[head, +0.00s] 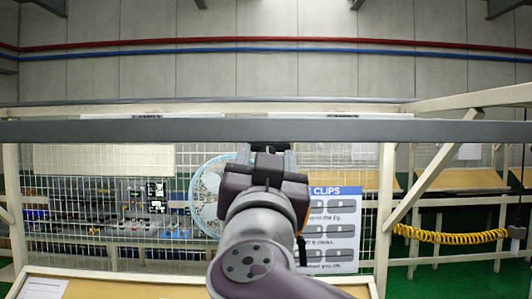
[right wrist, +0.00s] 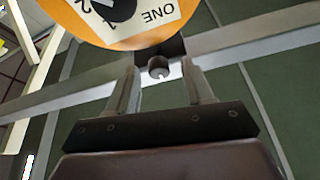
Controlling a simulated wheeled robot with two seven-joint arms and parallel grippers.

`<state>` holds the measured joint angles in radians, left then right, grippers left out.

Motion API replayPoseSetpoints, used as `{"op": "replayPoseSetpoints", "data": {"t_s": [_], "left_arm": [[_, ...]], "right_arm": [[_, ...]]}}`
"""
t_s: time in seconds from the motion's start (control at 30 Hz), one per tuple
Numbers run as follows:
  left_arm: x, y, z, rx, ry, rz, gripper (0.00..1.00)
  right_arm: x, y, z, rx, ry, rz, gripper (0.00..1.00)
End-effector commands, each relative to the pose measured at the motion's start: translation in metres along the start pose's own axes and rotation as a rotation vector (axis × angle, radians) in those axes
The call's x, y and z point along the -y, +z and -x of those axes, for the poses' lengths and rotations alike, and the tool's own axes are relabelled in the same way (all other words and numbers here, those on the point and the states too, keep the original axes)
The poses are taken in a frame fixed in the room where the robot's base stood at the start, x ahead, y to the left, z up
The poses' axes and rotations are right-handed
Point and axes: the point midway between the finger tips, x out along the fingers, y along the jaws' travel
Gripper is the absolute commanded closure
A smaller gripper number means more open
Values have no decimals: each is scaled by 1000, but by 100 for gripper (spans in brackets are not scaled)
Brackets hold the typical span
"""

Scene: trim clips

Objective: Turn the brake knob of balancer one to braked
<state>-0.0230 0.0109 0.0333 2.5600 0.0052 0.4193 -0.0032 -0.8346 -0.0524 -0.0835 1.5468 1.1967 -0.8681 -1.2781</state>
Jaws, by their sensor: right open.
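Balancer one, an orange round body (right wrist: 115,22) with a white label reading "ONE" upside down, fills the top of the right wrist view. A small dark round knob (right wrist: 158,67) sticks out below it, on a dark block. My right gripper (right wrist: 163,74) is open, with its two fingers pointing toward the balancer. The knob shows between the fingertips, with a gap on each side; I cannot tell whether they reach its depth. In the head view my right gripper (head: 268,151) is raised at the grey beam and hides the balancer. My left gripper is not in view.
A grey horizontal beam (head: 100,131) crosses the head view at the gripper's height. Behind it are a wire mesh panel (head: 345,163), a clips instruction sign (head: 332,230) and a round fan (head: 207,190). A yellow coiled hose (head: 445,236) hangs at right.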

Motion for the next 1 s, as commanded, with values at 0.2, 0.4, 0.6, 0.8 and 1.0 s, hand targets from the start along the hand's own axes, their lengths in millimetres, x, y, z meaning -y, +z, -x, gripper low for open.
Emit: {"op": "replayPoseSetpoints", "data": {"t_s": [0.2, 0.4, 0.6, 0.8, 1.0], "left_arm": [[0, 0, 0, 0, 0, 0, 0], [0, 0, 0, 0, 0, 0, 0], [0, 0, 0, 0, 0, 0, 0], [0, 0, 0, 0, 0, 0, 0], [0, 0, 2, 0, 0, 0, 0]], "right_arm": [[0, 0, 0, 0, 0, 0, 58], [0, 0, 0, 0, 0, 0, 100], [0, 1, 0, 0, 6, -12, 100], [2, 1, 0, 0, 34, -84, 100], [4, 1, 0, -4, 91, -225, 100]]}}
